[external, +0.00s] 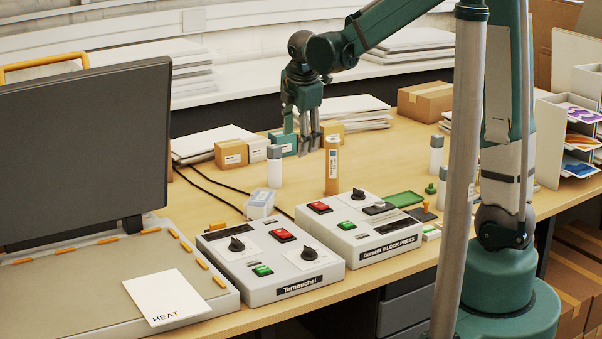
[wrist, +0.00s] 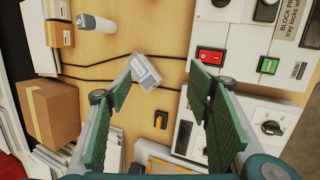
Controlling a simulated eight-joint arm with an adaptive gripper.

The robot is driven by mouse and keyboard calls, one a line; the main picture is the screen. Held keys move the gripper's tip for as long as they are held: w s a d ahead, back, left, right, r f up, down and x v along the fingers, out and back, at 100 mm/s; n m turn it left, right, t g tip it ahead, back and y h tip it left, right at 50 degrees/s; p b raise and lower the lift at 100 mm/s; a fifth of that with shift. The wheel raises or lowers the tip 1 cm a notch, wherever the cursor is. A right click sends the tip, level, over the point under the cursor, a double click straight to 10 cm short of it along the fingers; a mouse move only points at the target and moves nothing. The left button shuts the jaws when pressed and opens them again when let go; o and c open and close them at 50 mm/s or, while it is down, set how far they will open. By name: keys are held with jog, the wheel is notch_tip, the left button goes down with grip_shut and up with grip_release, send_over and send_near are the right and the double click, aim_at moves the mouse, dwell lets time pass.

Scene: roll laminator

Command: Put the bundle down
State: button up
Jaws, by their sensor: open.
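My gripper (external: 309,143) is open over the back half of the wooden table, with its fingers pointing down. In the wrist view its green-padded fingers (wrist: 160,105) stand wide apart with nothing held between them. No item is clearly recognisable as the bundle. A small clear box with a pale blue and white top (wrist: 146,72) lies on the table, seen between and beyond the fingers; it also shows in the external view (external: 260,203). An upright tan cylinder with a label (external: 332,168) stands near my gripper in the external view.
Two control boxes, Ternauchel (external: 272,262) and block press (external: 358,227), stand in front. White-and-grey bottles (external: 274,167) and small cartons (external: 231,154) stand nearby. Dark cables (wrist: 115,64) cross the table. A large dark panel (external: 85,145) rises at left. Bare wood shows at the back right.

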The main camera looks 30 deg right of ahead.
jog(key=s+d+r+m+t, duration=0.1)
jog(key=s+d+m, duration=0.2)
jog(key=s+m, duration=0.3)
jog(key=s+d+r+m+t+y, duration=0.1)
jog(key=s+m, duration=0.5)
jog(key=s, duration=0.7)
jog(key=s+d+r+m+t, duration=0.1)
jog(key=s+d+r+m, duration=0.2)
jog(key=s+m, duration=0.3)
jog(key=s+d, duration=0.1)
jog(key=s, duration=0.2)
jog(key=shift+s+d+m+y, duration=0.3)
jog(key=shift+s+y, duration=0.05)
jog(key=shift+y, duration=0.05)
